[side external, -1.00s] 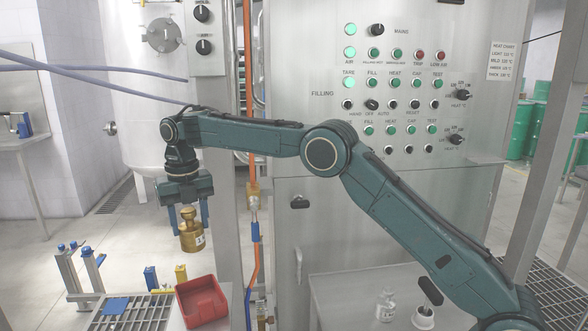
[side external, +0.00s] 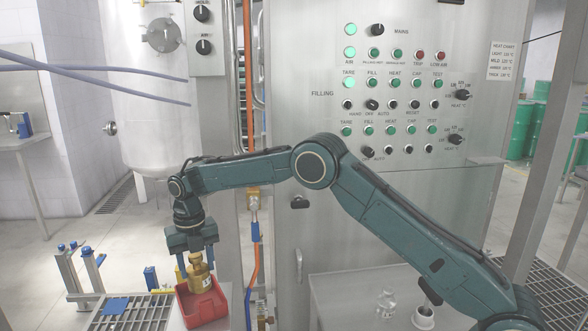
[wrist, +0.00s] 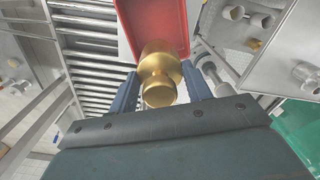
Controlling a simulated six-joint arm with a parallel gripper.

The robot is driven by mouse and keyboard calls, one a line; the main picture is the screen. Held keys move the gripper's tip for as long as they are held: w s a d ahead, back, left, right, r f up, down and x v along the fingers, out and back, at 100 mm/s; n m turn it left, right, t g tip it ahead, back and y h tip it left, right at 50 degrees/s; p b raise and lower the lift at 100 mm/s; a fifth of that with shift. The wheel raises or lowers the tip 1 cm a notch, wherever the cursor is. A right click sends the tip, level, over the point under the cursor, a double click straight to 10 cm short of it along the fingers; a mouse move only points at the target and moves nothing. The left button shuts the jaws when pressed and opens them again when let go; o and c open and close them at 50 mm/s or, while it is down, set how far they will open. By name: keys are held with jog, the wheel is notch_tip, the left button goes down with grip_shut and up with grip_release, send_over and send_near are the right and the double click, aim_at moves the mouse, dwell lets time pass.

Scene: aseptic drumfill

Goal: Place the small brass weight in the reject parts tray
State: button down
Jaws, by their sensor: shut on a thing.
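The small brass weight (side external: 199,276) is a gold-coloured cylinder with a knob on top. My gripper (side external: 195,265) is shut on its knob and holds it upright. In the side view the weight overlaps the red reject parts tray (side external: 205,313), at or just above its rim; I cannot tell whether it touches the tray floor. In the wrist view the weight (wrist: 160,75) sits between the blue fingers of my gripper (wrist: 160,90), with the red tray (wrist: 126,38) beyond it.
A slatted metal rack (side external: 140,313) lies left of the tray, with blue-topped posts (side external: 92,268) behind it. An orange pipe (side external: 255,275) runs upright just right of the tray.

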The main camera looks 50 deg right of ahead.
aim_at(195, 255)
jog(key=shift+f, duration=1.85)
jog(key=shift+f, duration=0.15)
jog(key=shift+f, duration=2)
jog(key=shift+f, duration=0.1)
jog(key=c, duration=0.7)
grip_release()
jog(key=shift+f, duration=0.2)
jog(key=shift+o, duration=0.3)
jog(key=shift+r, duration=0.2)
notch_tip(195, 255, up, 11)
jog(key=shift+f, duration=0.15)
jog(key=shift+r, duration=0.65)
